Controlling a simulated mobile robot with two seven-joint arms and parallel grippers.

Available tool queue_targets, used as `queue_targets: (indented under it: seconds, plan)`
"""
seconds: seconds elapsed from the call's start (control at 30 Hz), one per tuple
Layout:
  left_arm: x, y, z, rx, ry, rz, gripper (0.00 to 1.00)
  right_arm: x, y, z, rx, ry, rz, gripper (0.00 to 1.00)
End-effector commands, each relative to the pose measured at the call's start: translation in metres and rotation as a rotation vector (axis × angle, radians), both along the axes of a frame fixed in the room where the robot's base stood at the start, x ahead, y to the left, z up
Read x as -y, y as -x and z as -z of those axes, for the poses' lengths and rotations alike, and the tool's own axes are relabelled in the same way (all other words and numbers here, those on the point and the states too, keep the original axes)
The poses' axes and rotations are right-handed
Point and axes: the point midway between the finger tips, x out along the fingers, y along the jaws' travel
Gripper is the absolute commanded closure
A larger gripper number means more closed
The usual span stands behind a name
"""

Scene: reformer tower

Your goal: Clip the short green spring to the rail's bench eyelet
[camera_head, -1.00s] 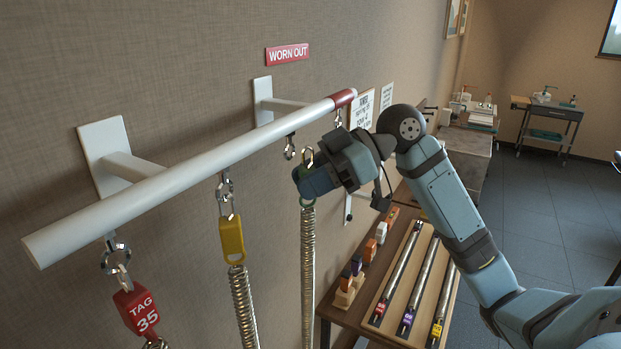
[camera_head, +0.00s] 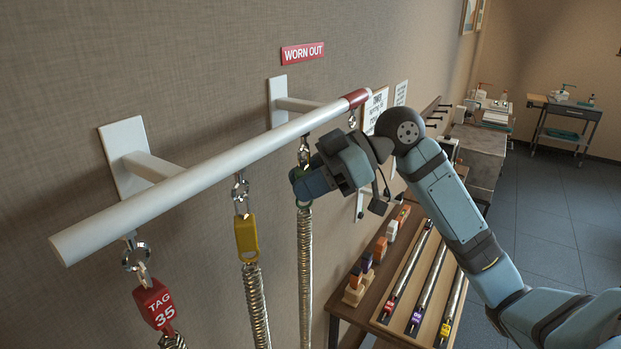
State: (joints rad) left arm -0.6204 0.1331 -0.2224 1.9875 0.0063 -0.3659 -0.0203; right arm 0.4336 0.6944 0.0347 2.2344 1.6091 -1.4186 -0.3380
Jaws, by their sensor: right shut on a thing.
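A white rail (camera_head: 210,172) with a red end band runs along the wall, with metal eyelets hanging under it. My right gripper (camera_head: 303,187) is shut on the top of the green spring (camera_head: 305,260), whose silver coil hangs straight down below the fingers. Bits of green show at the fingers, which hide most of the holder. The spring's top clip lines up with the third eyelet (camera_head: 304,150) from the near end; I cannot tell whether it is hooked in. No label says which eyelet is the bench one. My left gripper is out of view.
A red-tagged spring (camera_head: 154,304) marked 35 and a yellow-tagged spring (camera_head: 246,237) hang nearer on the rail. Another eyelet (camera_head: 352,120) hangs by the red band.

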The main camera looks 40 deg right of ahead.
Motion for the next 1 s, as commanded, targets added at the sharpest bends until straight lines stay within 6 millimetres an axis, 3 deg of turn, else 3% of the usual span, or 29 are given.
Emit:
queue_targets:
  seconds: [0.97, 1.0]
  plan:
    - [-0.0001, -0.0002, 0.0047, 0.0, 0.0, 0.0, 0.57, -0.0002, -0.0001, 0.0075, 0.0, -0.001, 0.0, 1.0]
    - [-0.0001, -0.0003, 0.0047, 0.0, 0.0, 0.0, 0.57, -0.0002, -0.0001, 0.0075, 0.0, -0.001, 0.0, 0.64]
